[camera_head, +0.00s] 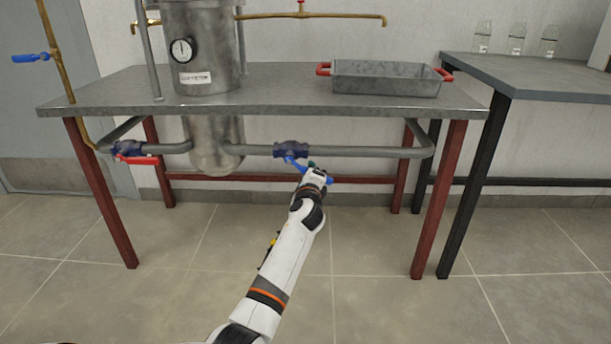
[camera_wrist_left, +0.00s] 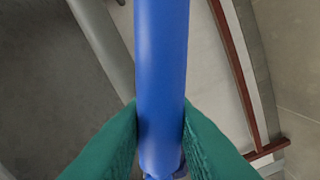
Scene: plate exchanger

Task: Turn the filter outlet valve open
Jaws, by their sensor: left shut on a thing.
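A valve (camera_head: 291,150) with a dark blue body sits on the grey pipe under the table, right of the steel vessel. Its blue lever handle (camera_head: 293,161) slants down and to the right from the body, out from the pipe line. My left gripper (camera_head: 314,173) is at this handle, and the wrist hides part of it. In the left wrist view the blue handle (camera_wrist_left: 161,60) stands between my green fingertips, which press it from both sides. My right gripper is in neither view.
A second valve with a red handle (camera_head: 137,160) is on the pipe at the left. A blue-handled tap (camera_head: 31,58) is on the brass pipe at far left. The table (camera_head: 280,98) carries the vessel (camera_head: 206,50) and a metal tray (camera_head: 385,87). Red legs (camera_head: 440,200) flank the open floor.

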